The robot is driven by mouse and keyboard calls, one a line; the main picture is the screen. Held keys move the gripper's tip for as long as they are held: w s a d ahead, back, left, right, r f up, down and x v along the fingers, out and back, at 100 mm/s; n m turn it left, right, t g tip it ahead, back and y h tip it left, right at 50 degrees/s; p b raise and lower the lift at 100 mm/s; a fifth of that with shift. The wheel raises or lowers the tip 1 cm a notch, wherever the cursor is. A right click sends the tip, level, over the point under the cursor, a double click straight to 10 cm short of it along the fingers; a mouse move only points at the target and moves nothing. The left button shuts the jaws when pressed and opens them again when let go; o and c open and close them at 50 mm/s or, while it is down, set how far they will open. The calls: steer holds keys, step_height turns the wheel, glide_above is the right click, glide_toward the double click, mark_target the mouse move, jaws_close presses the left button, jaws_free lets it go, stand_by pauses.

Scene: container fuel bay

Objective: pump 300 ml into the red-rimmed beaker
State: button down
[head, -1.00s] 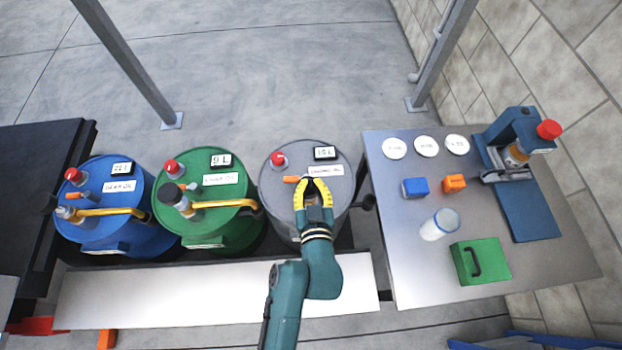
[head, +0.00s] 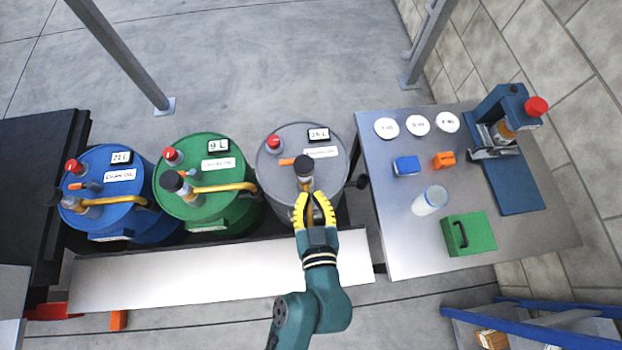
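My gripper (head: 310,196) is over the front part of the grey drum (head: 275,183), just below the drum's pump in the picture. The green drum (head: 222,230) and blue drum (head: 125,218) have similar pumps with yellow spouts. A pale beaker (head: 430,200) stands on the metal table at right; its rim looks bluish white. I see no red-rimmed beaker in this view.
A bare pale ledge (head: 180,280) runs before the drums.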

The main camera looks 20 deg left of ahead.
step_height(320, 180, up, 2)
steer(key=p, duration=0.3)
glide_above(307, 167)
steer(key=shift+s+d, duration=0.15)
steer(key=shift+s, duration=0.1)
steer(key=f, duration=0.1)
steer(key=f+b, duration=0.1)
steer(key=f, duration=0.1)
steer(key=shift+w+f+b, duration=0.25)
steer(key=shift+b, duration=0.15)
steer(key=shift+f, duration=0.25)
